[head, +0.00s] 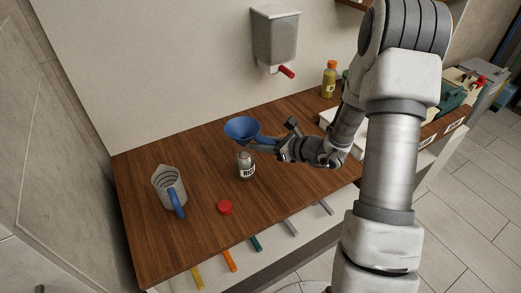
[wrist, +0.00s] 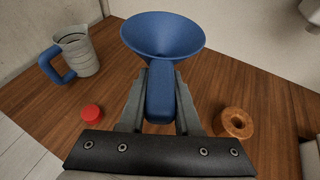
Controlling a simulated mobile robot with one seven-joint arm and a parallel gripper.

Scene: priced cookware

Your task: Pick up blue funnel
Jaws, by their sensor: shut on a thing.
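The blue funnel (head: 243,130) is a wide cone with a side handle. My gripper (head: 275,144) is shut on that handle, and the funnel is open side up. In the wrist view the funnel (wrist: 163,36) shows ahead of my gripper (wrist: 160,95), with the blue handle between the two grey fingers. I cannot tell whether the funnel touches the jar. The funnel's spout is hidden.
A measuring jug with blue handle (head: 168,184) and a red lid (head: 225,207) stand on the wooden counter (head: 140,240). A brown ring (wrist: 237,122) lies right of my gripper. A dispenser (head: 275,38) hangs on the wall. A bottle (head: 329,80) stands at the back right.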

